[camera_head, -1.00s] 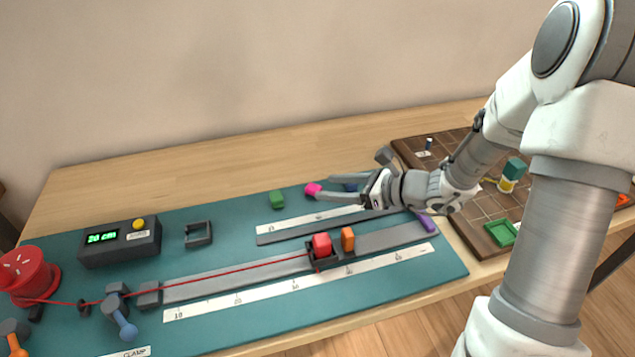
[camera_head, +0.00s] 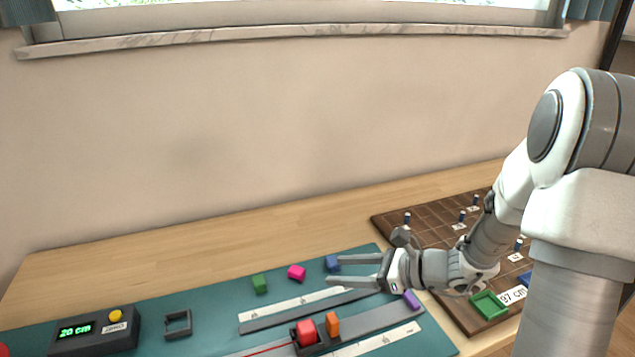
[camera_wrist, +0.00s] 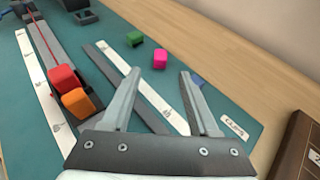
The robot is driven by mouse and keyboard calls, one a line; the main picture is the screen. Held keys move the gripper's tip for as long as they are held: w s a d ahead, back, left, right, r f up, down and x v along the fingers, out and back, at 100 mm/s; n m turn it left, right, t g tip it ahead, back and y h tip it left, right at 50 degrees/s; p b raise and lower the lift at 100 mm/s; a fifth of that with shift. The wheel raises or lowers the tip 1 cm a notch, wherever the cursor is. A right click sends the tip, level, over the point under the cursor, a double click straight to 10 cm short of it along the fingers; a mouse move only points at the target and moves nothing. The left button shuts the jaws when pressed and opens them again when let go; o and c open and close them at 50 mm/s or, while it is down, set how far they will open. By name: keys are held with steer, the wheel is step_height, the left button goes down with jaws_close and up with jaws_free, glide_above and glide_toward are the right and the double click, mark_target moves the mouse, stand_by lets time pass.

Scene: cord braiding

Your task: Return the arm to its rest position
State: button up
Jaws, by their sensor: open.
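My gripper (camera_head: 332,270) is open and empty above the right part of the teal mat (camera_head: 215,295), its fingers pointing left in the head view. In the wrist view the two fingers (camera_wrist: 158,80) stand apart with nothing between them. My arm reaches in from the right and is bent, with the gripper low near the mat. A blue block (camera_head: 332,263) lies just beyond the fingertips, partly hidden by a finger in the wrist view. A pink block (camera_head: 297,272) and a green block (camera_head: 260,284) lie further left.
A red block (camera_head: 306,332) sits in a slider on the grey rail, beside an orange block (camera_head: 332,324). A purple block (camera_head: 411,299) lies right of it. A brown pegboard (camera_head: 390,218) with a green tray (camera_head: 489,305) stands right. A display box (camera_head: 95,330) reads 20 cm.

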steer(key=s+r+n+g+h, duration=0.2)
steer(key=s+r+n+h, duration=0.25)
steer(key=s+n, duration=0.45)
steer(key=s+r+n+g+h, duration=0.2)
steer(key=s+r+n+h, duration=0.25)
steer(key=s+n, duration=0.45)
steer(key=d+r+n+t+h+p, duration=0.1)
steer(key=d+r+n+p, duration=0.1)
steer(key=r+p, duration=0.5)
steer(key=s+d+r+n+t+h+p, duration=0.1)
steer(key=d+r+n+t+p, duration=0.1)
steer(key=r+p, duration=0.5)
step_height(320, 180, up, 5)
steer(key=shift+s+d+r+n+h, duration=0.2)
steer(key=shift+s+n+h, duration=0.15)
steer(key=shift+n, duration=0.45)
steer(key=shift+f, duration=0.1)
steer(key=shift+c, duration=0.9)
steer(key=shift+a, duration=0.1)
steer(key=shift+a, duration=0.1)
